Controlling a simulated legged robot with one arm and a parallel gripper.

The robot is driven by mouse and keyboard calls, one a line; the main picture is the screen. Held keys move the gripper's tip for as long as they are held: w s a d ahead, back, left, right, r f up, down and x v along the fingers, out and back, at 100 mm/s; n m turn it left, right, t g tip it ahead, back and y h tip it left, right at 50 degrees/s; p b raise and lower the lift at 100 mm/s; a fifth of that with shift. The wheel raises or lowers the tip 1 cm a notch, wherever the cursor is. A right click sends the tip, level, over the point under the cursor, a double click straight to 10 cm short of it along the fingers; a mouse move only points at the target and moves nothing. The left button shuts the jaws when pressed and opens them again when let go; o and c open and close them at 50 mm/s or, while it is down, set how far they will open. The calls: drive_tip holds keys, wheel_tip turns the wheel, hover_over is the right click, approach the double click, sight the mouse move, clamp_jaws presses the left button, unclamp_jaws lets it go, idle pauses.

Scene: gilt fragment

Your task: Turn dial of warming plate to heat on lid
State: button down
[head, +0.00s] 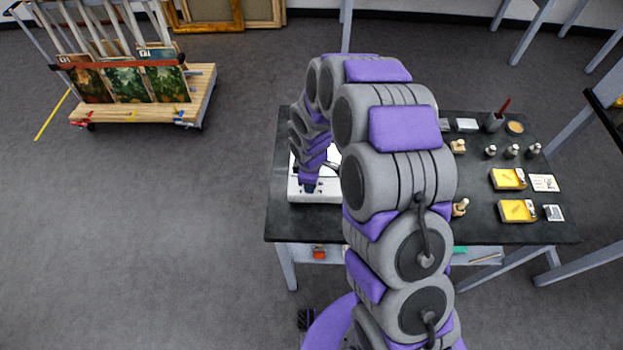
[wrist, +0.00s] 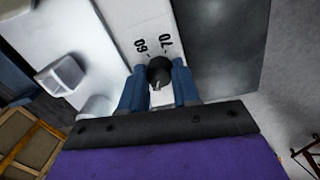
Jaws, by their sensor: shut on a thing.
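The warming plate (head: 300,190) is a white unit at the left end of the dark table in the head view. Its white front panel (wrist: 138,20) shows in the wrist view with the printed marks 60 and 70. The black round dial (wrist: 160,72) sits below these marks, with a light pointer line on it. My gripper (wrist: 158,84) has its two blue fingers on either side of the dial and is shut on it. In the head view my gripper (head: 309,186) is at the plate's front, and my arm hides much of the plate. I cannot make out a lid.
Two pale blocky shapes (wrist: 62,76) lie left of the panel in the wrist view. A wooden cart with paintings (head: 140,105) stands far left; floor between is clear.

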drive_tip(key=m, duration=0.6)
drive_tip(key=shift+w+a+r, duration=0.1)
drive_tip(key=shift+w, duration=0.05)
drive_tip(key=m, duration=0.6)
drive_tip(key=shift+w+a+m+h+p, duration=0.1)
drive_tip(key=shift+m+h+p, duration=0.2)
drive_tip(key=shift+p, duration=0.05)
drive_tip(key=c, duration=0.8)
unclamp_jaws()
drive_tip(key=shift+a+g, duration=0.1)
drive_tip(key=shift+g, duration=0.2)
drive_tip(key=r, duration=1.1)
drive_tip(key=a+r+p, duration=0.1)
drive_tip(key=r, duration=0.5)
drive_tip(key=shift+s, duration=0.2)
